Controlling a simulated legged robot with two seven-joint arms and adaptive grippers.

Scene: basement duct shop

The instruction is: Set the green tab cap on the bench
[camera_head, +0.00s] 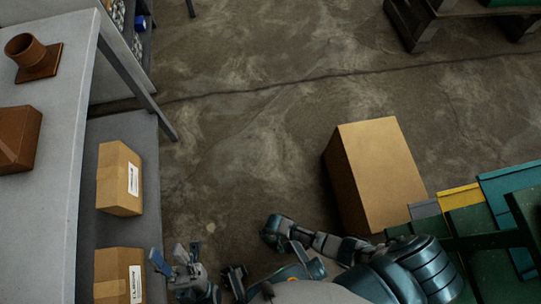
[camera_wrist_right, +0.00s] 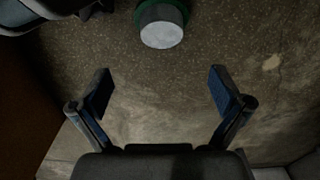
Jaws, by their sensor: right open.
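In the right wrist view, a short round thing (camera_wrist_right: 160,25) with a pale grey face and a green rim shows at the top, beyond the fingertips. It may be the green tab cap; I cannot tell whether it lies on the floor. My right gripper (camera_wrist_right: 160,88) is open and empty below it in the picture, apart from it. In the head view, my left gripper (camera_head: 170,257) is at the lower left beside the bench, its fingers apart with nothing seen between them. The grey bench (camera_head: 62,130) runs along the left side.
On the bench are a brown flanged pipe piece (camera_head: 33,55) and a brown box (camera_head: 17,138). Cardboard boxes (camera_head: 119,178) sit on the lower shelf. A large carton (camera_head: 372,168) stands on the floor, with green panels (camera_head: 472,222) at right. The middle floor is clear.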

